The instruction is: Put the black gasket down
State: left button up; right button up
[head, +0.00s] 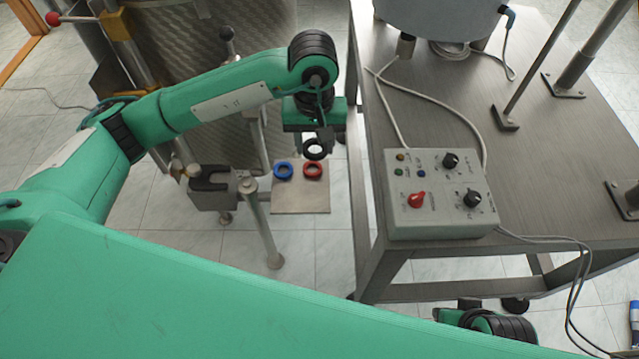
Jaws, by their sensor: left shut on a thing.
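The black gasket (315,149) is a dark ring directly below my left gripper (315,138). My left gripper is shut on it; the fingers are small and mostly hidden under the wrist. A blue gasket (283,171) and a red gasket (313,170) lie side by side on a small flat metal plate (300,202). The black gasket appears just behind the red one in the picture, and I cannot tell its height above the plate. My right gripper does not show; only part of my right arm is at the bottom right.
A metal table (540,165) stands on the right with a grey control box (440,195) near its front left corner. A large steel drum (215,70) is behind my left arm. A dark fork-shaped bracket (211,179) and a metal post (262,225) stand left of the plate.

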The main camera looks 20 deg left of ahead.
pick_arm(q)
send_over(316, 200)
notch_tip(316, 200, down, 14)
jog(key=shift+s+f+b, duration=0.1)
jog(key=shift+b, duration=0.35)
notch_tip(316, 200, down, 5)
jog(key=shift+f, duration=0.2)
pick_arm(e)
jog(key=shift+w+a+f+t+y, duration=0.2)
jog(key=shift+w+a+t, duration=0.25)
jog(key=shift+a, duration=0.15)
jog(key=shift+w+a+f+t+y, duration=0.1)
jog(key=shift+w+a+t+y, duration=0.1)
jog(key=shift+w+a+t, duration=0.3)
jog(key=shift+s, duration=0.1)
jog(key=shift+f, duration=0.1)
pick_arm(q)
jog(key=shift+b, duration=0.35)
jog(key=o, duration=0.9)
jog(key=shift+c, duration=0.2)
jog(key=shift+o, duration=0.5)
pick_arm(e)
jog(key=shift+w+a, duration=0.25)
